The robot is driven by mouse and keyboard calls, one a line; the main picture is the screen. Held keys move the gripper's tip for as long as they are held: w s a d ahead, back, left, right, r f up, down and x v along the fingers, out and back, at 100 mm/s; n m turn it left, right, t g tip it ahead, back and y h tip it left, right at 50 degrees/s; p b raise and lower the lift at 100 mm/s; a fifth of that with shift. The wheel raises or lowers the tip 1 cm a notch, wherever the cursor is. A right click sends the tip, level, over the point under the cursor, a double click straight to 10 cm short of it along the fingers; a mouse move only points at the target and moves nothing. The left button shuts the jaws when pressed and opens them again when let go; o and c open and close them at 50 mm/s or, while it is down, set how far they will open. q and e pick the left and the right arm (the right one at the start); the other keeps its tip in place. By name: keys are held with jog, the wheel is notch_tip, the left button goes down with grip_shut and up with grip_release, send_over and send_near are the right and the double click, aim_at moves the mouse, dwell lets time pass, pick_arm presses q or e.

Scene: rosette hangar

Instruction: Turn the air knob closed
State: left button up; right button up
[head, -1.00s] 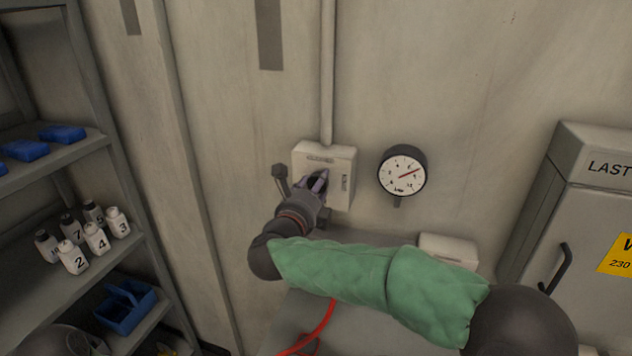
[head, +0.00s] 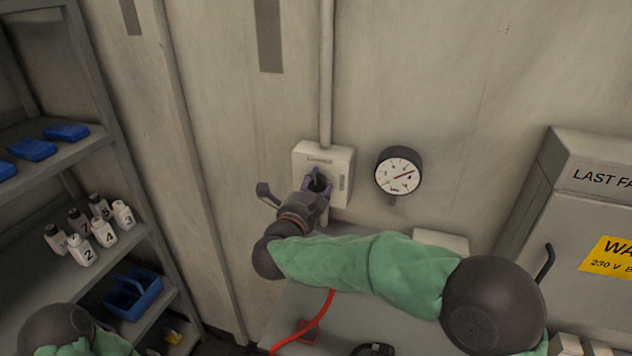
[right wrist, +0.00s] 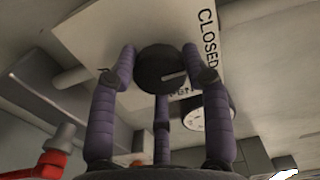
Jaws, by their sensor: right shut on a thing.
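The air knob (right wrist: 162,70) is a dark round knob with a white pointer line, on the front of a pale wall box (head: 341,162). In the right wrist view its line points roughly right. The word CLOSED stands beside it at the upper right, and an OPEN label below it is partly hidden by a finger. My right gripper (head: 317,182) is at the box front, its purple fingers closed around the knob. In the head view the fingers partly cover the knob. My left gripper is out of view; only part of my left arm shows at the lower left.
A grey cabinet (head: 590,210) with a yellow warning label stands at the right. A shelf (head: 70,150) with blue items and numbered bottles (head: 82,250) is at the left. A red hose (head: 318,320) lies below.

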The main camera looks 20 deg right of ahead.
jog(key=shift+w+a+r, duration=0.1)
jog(key=shift+r, duration=0.05)
dwell(0.4)
jog(key=o, duration=1)
jog(key=shift+o, duration=0.8)
jog(key=shift+w+a, duration=0.1)
jog(key=shift+a, duration=0.05)
jog(key=shift+s, duration=0.2)
jog(key=v, duration=1.1)
jog(key=shift+s+a, duration=0.25)
